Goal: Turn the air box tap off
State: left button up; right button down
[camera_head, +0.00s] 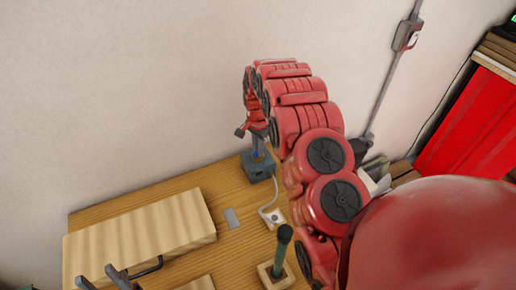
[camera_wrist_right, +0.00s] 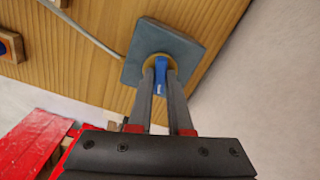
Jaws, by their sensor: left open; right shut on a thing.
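The air box (camera_head: 262,172) is a small blue-grey block near the far edge of the wooden table. In the right wrist view the air box (camera_wrist_right: 190,43) shows as a square plate with a brass-coloured ring. The blue tap handle (camera_wrist_right: 160,86) stands out from that ring. My right gripper (camera_wrist_right: 160,76) is shut on the handle, one finger on each side; in the head view it comes down over the air box (camera_head: 258,148). My left gripper (camera_head: 104,277) is open and empty at the bottom left, partly cut off by the frame.
A pale wooden block (camera_head: 145,235) lies on the table (camera_head: 180,187) at left. A green-handled tool (camera_head: 282,250) stands upright in a wooden holder in front of the air box. A pale hose (camera_head: 268,205) runs from the box. The wall (camera_head: 130,90) is close behind.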

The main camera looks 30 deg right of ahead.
jog(key=shift+m, duration=1.6)
jog(key=c, duration=0.8)
grip_release()
jog(key=shift+c, duration=0.2)
jog(key=shift+r, duration=0.1)
notch_tip(320, 180, up, 17)
jog(key=p, duration=1.1)
jog(key=shift+r, duration=0.15)
